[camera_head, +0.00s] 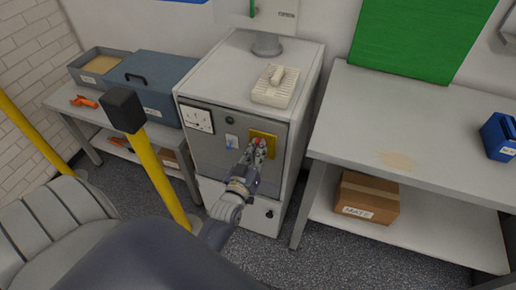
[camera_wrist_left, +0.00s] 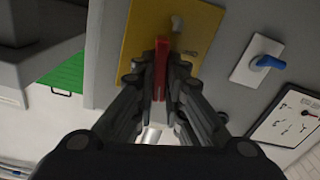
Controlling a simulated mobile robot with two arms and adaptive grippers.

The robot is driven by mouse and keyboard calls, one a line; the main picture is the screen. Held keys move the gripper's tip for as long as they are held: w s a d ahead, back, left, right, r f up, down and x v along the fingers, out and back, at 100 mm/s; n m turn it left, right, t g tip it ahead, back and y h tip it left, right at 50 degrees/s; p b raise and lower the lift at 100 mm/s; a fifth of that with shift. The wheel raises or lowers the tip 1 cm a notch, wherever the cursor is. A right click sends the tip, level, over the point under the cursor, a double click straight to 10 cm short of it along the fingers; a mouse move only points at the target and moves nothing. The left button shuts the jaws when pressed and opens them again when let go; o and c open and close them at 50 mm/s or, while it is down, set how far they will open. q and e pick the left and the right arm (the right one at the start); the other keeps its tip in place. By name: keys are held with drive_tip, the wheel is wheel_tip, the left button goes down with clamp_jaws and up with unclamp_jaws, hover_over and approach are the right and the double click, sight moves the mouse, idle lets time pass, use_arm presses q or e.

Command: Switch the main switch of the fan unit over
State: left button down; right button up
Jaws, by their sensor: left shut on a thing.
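The fan unit (camera_head: 218,73) is a grey cabinet standing between two benches. On its front is a yellow plate (camera_head: 268,140) with a red switch handle; the plate also shows in the left wrist view (camera_wrist_left: 140,38). My left gripper (camera_head: 258,145) reaches the plate from below. In the left wrist view its fingers (camera_wrist_left: 163,88) are shut on the red handle (camera_wrist_left: 161,62), one finger on each side. A white plate with a blue switch (camera_head: 231,142) sits to the left of the yellow plate. My right gripper is not in view.
A white panel with dark markings (camera_head: 197,117) is at the front's upper left. A cream object (camera_head: 271,93) lies on top of the cabinet. A yellow post with a black top (camera_head: 123,108) stands close at left. The right bench (camera_head: 400,120) borders the cabinet.

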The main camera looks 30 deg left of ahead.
use_arm(q)
drive_tip(key=n, duration=0.4)
drive_tip(key=shift+a+n+p, duration=0.1)
drive_tip(key=shift+n+p, duration=0.2)
drive_tip(key=shift+p, duration=0.1)
drive_tip(key=shift+a+f+n+b, duration=0.1)
drive_tip(key=shift+n+b, duration=0.15)
drive_tip(key=shift+n, duration=1.5)
drive_tip(key=shift+d+f+n+b, duration=0.1)
drive_tip(key=shift+f+n+b, duration=0.1)
drive_tip(key=shift+n, duration=1.6)
drive_tip(key=shift+a+f+n+b, duration=0.1)
drive_tip(key=shift+n+b, duration=0.15)
drive_tip(key=shift+n, duration=1.5)
drive_tip(key=c, duration=1.7)
unclamp_jaws()
drive_tip(key=shift+o, duration=0.2)
drive_tip(key=shift+s, duration=0.1)
drive_tip(key=v, duration=1.2)
